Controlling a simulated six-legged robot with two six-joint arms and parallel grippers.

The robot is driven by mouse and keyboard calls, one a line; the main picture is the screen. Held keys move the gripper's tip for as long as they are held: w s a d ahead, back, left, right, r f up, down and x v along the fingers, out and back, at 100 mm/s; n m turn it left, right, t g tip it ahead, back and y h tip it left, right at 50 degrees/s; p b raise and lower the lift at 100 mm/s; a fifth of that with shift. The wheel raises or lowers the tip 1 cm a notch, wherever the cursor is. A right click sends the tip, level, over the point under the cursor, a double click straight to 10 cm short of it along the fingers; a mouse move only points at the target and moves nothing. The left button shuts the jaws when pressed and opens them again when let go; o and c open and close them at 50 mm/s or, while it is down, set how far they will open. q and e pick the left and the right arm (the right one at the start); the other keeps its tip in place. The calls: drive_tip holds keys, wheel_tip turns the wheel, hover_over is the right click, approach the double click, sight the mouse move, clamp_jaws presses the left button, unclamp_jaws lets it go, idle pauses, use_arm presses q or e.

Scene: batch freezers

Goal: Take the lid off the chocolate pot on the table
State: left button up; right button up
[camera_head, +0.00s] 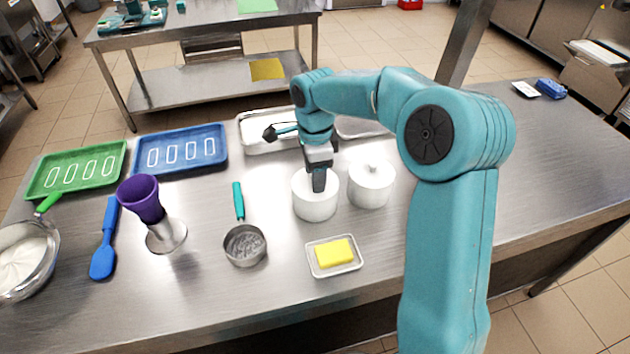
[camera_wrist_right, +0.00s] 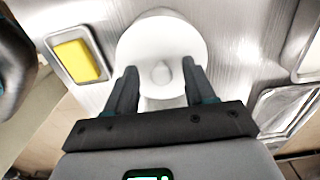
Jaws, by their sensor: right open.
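Two white round pots stand side by side on the steel table. The left pot (camera_head: 315,205) is under my right gripper (camera_head: 318,182), which points down at its top and hides part of it. The right pot (camera_head: 371,184) has a white lid with a small knob. In the right wrist view, a white round lid (camera_wrist_right: 150,45) with a knob (camera_wrist_right: 161,72) lies ahead of my right gripper (camera_wrist_right: 160,80). Its two fingers are open, one on each side of the knob, with gaps visible. I cannot tell which pot holds chocolate. My left gripper is not in view.
A dish (camera_head: 357,264) with a yellow block (camera_head: 334,252) sits in front of the pots. Metal trays are behind.

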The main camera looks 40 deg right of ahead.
drive_tip(key=shift+w+d, duration=0.1)
drive_tip(key=c, duration=0.5)
clamp_jaws()
